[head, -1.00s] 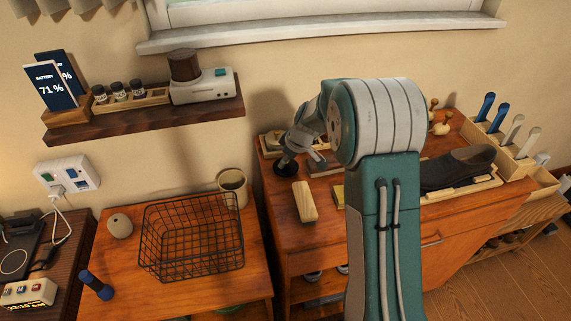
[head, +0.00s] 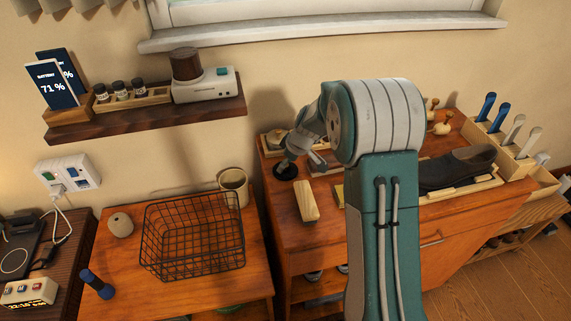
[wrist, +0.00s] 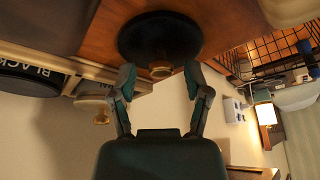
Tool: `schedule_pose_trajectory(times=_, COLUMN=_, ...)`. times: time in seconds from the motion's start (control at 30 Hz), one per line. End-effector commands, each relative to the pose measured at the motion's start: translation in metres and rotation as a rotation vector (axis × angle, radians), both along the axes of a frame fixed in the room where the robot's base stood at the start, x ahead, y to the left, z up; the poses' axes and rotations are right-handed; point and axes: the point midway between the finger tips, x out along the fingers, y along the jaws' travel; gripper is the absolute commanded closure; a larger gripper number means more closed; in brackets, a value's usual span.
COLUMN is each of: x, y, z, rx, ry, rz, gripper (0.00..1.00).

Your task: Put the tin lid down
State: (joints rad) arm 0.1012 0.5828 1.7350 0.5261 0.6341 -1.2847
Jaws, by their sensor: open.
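The tin lid is a dark round disc (head: 284,172) with a small brass-coloured knob (wrist: 160,72). It appears to lie flat on the left end of the wooden cabinet top (head: 281,215). My gripper (head: 300,160) is right above the lid, partly hidden by its own links in the head view. In the wrist view my gripper (wrist: 160,71) is open, with one finger on each side of the knob and gaps between. The lid's disc (wrist: 160,32) shows beyond the fingertips.
A dark tin marked BLACK (wrist: 30,82) sits close by in a wooden tray. A wooden block (head: 306,202) lies in front of the lid, and a dark shoe (head: 455,170) rests to the right. A wire basket (head: 193,235) stands on the lower left table.

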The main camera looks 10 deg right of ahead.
Motion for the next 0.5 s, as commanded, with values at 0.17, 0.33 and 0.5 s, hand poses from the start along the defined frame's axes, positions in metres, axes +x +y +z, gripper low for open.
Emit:
schedule_pose_trajectory(times=0.17, x=-0.008, y=-0.009, z=0.032, rx=-0.001, ry=-0.005, rz=0.0, gripper=0.38)
schedule_pose_trajectory(times=0.33, x=-0.018, y=-0.019, z=0.065, rx=-0.001, ry=-0.006, rz=-0.001, gripper=0.38)
schedule_pose_trajectory(times=0.5, x=-0.026, y=-0.028, z=0.092, rx=-0.001, ry=-0.003, rz=-0.001, gripper=0.38)
